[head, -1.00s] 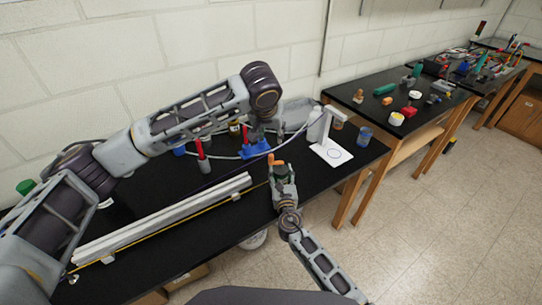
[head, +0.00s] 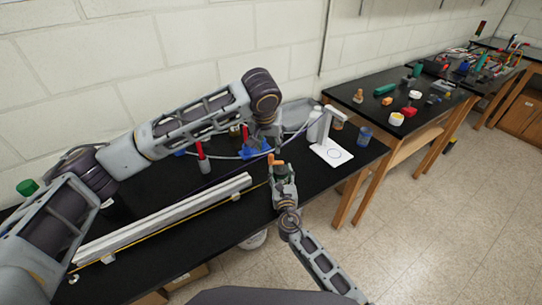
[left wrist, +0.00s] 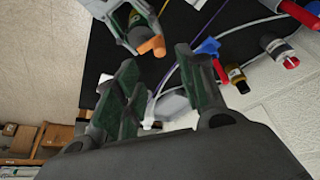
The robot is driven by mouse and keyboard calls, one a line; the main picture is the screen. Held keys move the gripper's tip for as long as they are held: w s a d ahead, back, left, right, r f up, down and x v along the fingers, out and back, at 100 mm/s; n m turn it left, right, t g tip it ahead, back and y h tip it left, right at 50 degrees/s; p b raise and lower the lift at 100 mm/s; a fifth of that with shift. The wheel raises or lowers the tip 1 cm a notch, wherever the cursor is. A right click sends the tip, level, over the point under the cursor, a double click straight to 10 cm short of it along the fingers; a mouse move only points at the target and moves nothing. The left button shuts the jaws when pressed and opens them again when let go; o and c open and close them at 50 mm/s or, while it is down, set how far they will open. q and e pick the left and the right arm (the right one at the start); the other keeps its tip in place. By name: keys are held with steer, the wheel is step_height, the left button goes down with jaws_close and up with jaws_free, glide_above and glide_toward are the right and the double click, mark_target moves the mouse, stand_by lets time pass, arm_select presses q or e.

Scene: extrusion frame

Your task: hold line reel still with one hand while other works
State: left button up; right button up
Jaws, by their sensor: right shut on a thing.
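The line reel shows as a small orange part (head: 277,159) at the tip of my right gripper (head: 283,174); the rest of it is hidden in the jaws. My right gripper is shut on it by the front edge of the black table. In the left wrist view the orange part (left wrist: 151,46) sticks out of the right gripper's fingers. A thin yellow line (head: 222,203) runs along the rail towards the reel. My left gripper (head: 277,143) is just above and behind the reel, apart from it. Its two fingers (left wrist: 165,88) are open with nothing held between them.
White extrusion rails (head: 165,220) lie along the black table (head: 345,172). Red-capped bottles (head: 202,158), a blue holder (head: 255,148) and a white stand (head: 325,140) are behind and right. A second table with small objects is further right.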

mark_target(271, 155)
arm_select(q)
steer(key=shift+x, duration=5.15)
jaws_close()
